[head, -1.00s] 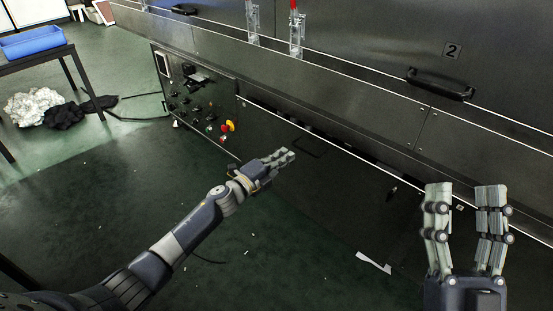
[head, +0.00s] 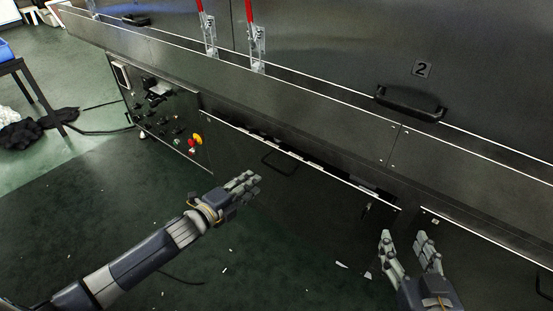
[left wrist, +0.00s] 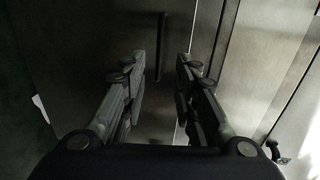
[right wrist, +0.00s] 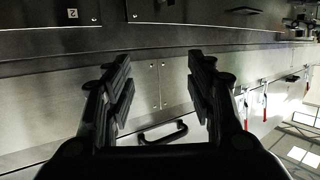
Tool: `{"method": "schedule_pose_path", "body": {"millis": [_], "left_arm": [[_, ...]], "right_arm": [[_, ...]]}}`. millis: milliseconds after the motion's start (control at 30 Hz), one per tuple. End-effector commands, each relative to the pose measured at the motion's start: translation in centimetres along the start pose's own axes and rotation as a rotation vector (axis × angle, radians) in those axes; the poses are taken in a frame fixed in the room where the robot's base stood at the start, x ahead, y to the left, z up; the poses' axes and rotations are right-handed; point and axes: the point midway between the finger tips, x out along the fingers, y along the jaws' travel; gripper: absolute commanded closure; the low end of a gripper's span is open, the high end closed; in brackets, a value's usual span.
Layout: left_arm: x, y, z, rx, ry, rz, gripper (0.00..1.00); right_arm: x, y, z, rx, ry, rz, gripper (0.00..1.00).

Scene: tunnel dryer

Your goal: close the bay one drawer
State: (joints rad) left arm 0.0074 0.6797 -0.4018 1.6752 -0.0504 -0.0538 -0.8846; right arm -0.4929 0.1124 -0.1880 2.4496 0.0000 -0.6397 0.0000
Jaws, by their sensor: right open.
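The bay one drawer (head: 300,200) is a dark front panel low on the machine, with a thin black bar handle (head: 280,163). A gap with pale bits shows behind its top edge, so it stands out somewhat. My left gripper (head: 250,183) is in front of the panel, left of and below the handle, apart from it. In the left wrist view its fingers (left wrist: 160,75) are spread and empty, with a dark upright handle (left wrist: 161,45) beyond them. My right gripper (head: 408,238) is open and empty near the drawer's right end; its spread fingers show in the right wrist view (right wrist: 160,80).
A control panel (head: 160,110) with knobs and a yellow-red button is left of the drawer. Door 2 has a black handle (head: 410,103); red levers (head: 250,12) stand above. A table (head: 35,85) is at far left. White scraps lie on the open green floor (head: 110,200).

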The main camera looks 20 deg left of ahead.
Motion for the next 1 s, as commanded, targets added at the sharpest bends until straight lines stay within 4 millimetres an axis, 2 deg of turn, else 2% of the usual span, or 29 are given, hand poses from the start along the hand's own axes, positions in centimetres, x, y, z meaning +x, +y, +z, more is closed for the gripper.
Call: {"method": "schedule_pose_path", "body": {"millis": [100, 233, 567, 800, 1000], "left_arm": [[0.1, 0.2, -0.1, -0.001, 0.001, 0.01, 0.72], [1.3, 0.3, -0.1, -0.002, 0.002, 0.007, 0.72], [5.4, 0.3, -0.1, -0.002, 0.002, 0.006, 0.72], [8.1, 0.3, -0.1, -0.001, 0.001, 0.007, 0.72], [9.7, 0.3, -0.1, -0.003, 0.001, 0.007, 0.72]], "right_arm": [[0.0, 0.0, 0.1, 0.0, 0.001, 0.0, 0.49], [0.2, -0.2, -1.3, 0.0, 0.075, -0.005, 0.49], [-0.4, -1.0, -7.0, 0.006, 0.37, -0.022, 0.49], [-2.1, -1.5, -10.8, 0.012, 0.585, -0.034, 0.49], [-3.7, -1.8, -13.2, 0.017, 0.729, -0.042, 0.49]]}}
